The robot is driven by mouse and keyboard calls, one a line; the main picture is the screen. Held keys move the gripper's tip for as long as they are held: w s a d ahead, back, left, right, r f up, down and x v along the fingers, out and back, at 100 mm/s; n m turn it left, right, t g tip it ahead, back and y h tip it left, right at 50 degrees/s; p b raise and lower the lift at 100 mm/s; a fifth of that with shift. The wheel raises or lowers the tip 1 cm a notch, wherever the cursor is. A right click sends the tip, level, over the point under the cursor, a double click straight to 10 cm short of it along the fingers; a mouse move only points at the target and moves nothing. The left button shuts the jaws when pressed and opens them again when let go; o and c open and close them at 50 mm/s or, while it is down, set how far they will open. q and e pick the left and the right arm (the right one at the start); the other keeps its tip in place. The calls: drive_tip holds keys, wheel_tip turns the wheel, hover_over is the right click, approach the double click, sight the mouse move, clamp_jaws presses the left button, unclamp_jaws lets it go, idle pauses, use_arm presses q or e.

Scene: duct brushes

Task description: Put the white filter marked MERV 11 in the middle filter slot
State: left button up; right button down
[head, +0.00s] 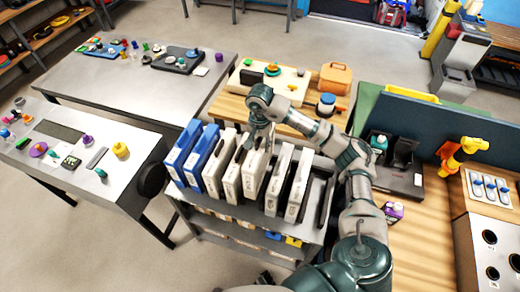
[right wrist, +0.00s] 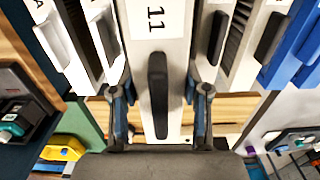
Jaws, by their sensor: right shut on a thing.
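The white filter marked 11 (right wrist: 157,62) fills the middle of the right wrist view, with a black handle (right wrist: 158,95) on its edge. Only the "11" of its label shows. My right gripper (right wrist: 161,98) has its fingers on either side of this filter and is shut on it. In the head view my right gripper (head: 259,132) reaches down onto the filter (head: 255,172), which stands upright in the row on the cart. I cannot make out which slot is the middle one, nor whether the filter's lower end is clear of the rack. My left gripper is not in view.
The cart (head: 245,222) holds two blue filters (head: 185,152) at left and white filters (head: 298,185) close on both sides. A dark frame (head: 325,200) stands at its right end. A wooden bench (head: 232,105) lies behind; grey tables stand left.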

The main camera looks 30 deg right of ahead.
wheel_tip(320, 180, up, 6)
drive_tip(key=p, duration=0.3)
drive_tip(key=shift+r+p, duration=0.25)
drive_tip(key=shift+p, duration=0.05)
